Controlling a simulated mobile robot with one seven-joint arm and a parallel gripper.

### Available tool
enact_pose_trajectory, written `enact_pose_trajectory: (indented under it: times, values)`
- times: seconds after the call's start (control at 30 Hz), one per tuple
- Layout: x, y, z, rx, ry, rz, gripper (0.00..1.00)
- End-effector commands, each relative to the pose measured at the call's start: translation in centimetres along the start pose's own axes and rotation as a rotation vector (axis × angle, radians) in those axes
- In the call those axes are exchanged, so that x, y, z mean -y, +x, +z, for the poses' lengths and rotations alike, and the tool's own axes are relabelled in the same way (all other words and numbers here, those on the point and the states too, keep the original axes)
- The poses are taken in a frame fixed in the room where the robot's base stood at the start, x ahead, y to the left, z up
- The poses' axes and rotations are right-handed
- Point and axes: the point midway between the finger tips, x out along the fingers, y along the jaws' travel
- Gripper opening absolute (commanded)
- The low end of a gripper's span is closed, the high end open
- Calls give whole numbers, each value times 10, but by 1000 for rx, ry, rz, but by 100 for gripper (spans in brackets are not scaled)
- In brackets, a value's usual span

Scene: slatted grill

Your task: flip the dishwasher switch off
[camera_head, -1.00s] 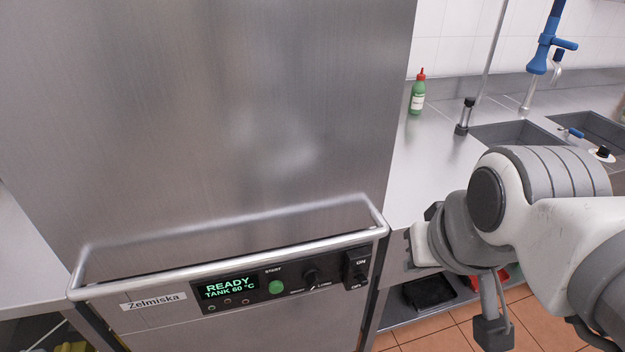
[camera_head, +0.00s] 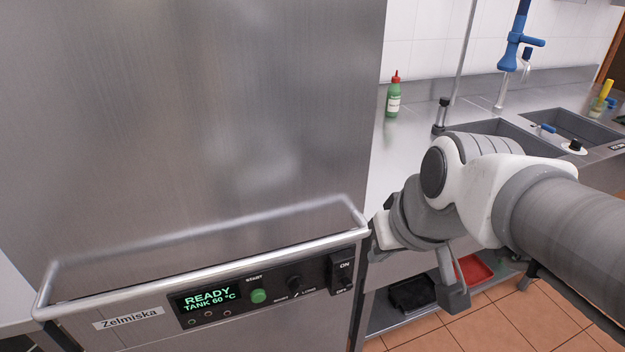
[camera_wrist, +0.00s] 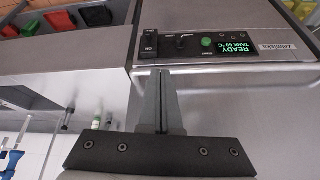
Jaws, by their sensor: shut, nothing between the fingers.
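The dishwasher's black rocker switch (camera_head: 342,272) sits at the right end of the control panel, with ON printed above it and OFF below. I cannot tell which way it is tipped. The display (camera_head: 207,298) is lit and reads "READY TANK 60 °C". My gripper (camera_wrist: 161,73) is shut and empty; in the wrist view its fingertips point toward the switch (camera_wrist: 149,43), with a small gap in the picture. In the head view my gripper is beside the panel's right edge, its fingertips partly hidden and apart from the switch.
A metal bar handle (camera_head: 210,250) juts out around and above the panel. A green start button (camera_head: 258,296) and a black knob (camera_head: 294,284) are left of the switch. A counter with sinks and a green bottle (camera_head: 393,98) stands to the right.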

Motion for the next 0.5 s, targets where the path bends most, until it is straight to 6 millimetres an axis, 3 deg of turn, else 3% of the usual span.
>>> enact_pose_trajectory:
  times: [0.03,0.5]
  values:
    - [-1,24,0,8,-11,-15,0]
    - [-25,176,-24,7,-115,-70,0]
